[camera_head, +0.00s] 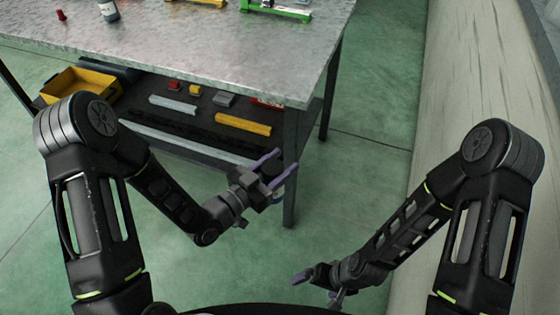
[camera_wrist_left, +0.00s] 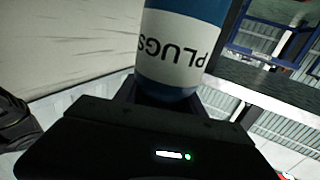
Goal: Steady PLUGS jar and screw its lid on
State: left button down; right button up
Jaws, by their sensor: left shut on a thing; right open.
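The PLUGS jar (camera_wrist_left: 172,60), blue with a white label, fills the upper middle of the left wrist view. Its lettering reads upside down there. My left gripper (camera_head: 274,168) is shut on the jar, in front of the workbench's near right leg in the head view. My right gripper (camera_head: 318,286) is open and empty, lower down and apart from the jar. The jar's top end is cut off in the wrist view, and I cannot make out a lid in either view.
The metal workbench (camera_head: 200,60) stands ahead, with a dark bottle (camera_head: 109,10) and a small red piece (camera_head: 60,15) on top. Its lower shelf holds a yellow bin (camera_head: 80,88) and several bars. Green floor (camera_head: 380,120) is clear to the right, up to a pale wall.

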pick_arm(q)
jog(key=w+a+r+n+t+y, duration=0.2)
jog(key=w+a+r+n+y, duration=0.1)
jog(key=a, duration=0.4)
jog(key=w+a+r+n+t+y, duration=0.2)
jog(key=w+a+r+n+y, duration=0.1)
jog(key=w+a+n+y, duration=0.2)
jog(key=w+a+y, duration=0.2)
jog(key=a+y, duration=0.1)
jog(key=shift+w+a+r+y, duration=0.25)
jog(key=shift+w+r+y, duration=0.05)
jog(key=shift+r, duration=0.1)
